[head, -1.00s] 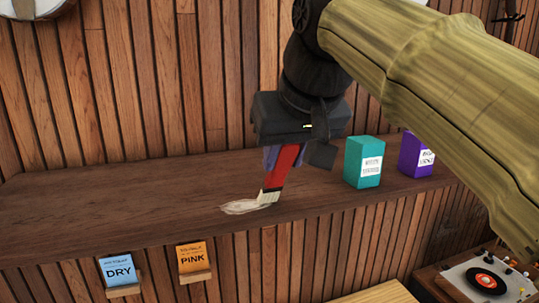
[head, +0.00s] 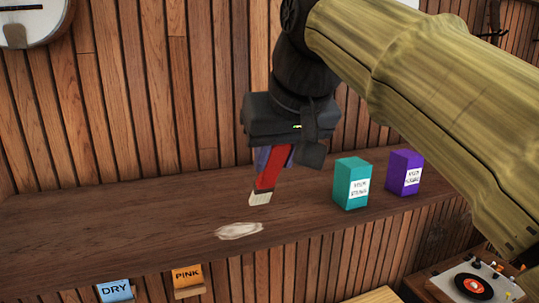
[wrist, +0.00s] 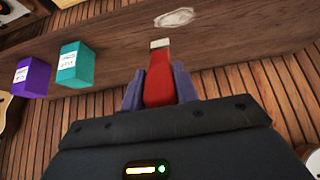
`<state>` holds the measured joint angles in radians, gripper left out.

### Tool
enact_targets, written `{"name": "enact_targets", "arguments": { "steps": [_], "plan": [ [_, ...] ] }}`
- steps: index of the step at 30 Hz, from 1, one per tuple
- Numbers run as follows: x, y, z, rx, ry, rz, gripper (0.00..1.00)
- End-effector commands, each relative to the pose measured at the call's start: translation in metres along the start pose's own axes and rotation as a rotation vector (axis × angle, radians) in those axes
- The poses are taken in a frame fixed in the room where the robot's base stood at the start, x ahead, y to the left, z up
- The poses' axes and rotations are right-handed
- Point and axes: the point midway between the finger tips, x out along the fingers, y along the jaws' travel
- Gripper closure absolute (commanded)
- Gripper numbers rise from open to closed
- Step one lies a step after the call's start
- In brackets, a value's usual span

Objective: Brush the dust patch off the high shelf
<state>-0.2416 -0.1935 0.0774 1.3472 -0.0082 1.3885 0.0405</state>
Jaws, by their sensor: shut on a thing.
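The high shelf (head: 120,225) is a long dark wooden board along the slatted wall. A pale dust patch (head: 239,231) lies on it near the front edge; it also shows in the wrist view (wrist: 174,17). My gripper (head: 274,157) is shut on a red brush (head: 268,172) with pale bristles pointing down. In the head view the bristle tip appears just behind and slightly right of the patch, apart from it. I cannot tell whether the bristles touch the shelf. The wrist view shows the red handle (wrist: 159,80) between the two purplish fingers.
A teal box (head: 352,184) and a purple box (head: 404,173) stand on the shelf to the right of the brush. Cards reading DRY (head: 115,291) and PINK (head: 187,277) sit below the shelf's front edge. The shelf's left part is clear.

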Motion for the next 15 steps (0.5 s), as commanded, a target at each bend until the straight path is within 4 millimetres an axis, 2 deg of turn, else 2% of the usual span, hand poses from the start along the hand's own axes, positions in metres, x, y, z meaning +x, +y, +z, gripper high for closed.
{"name": "enact_targets", "arguments": {
  "steps": [2,15],
  "plan": [
    [-0.0075,0.0,-0.0052,0.0,0.0,0.0,0.93],
    [-0.0111,0.0,-0.0077,0.0,0.001,0.0,0.93]
  ]
}}
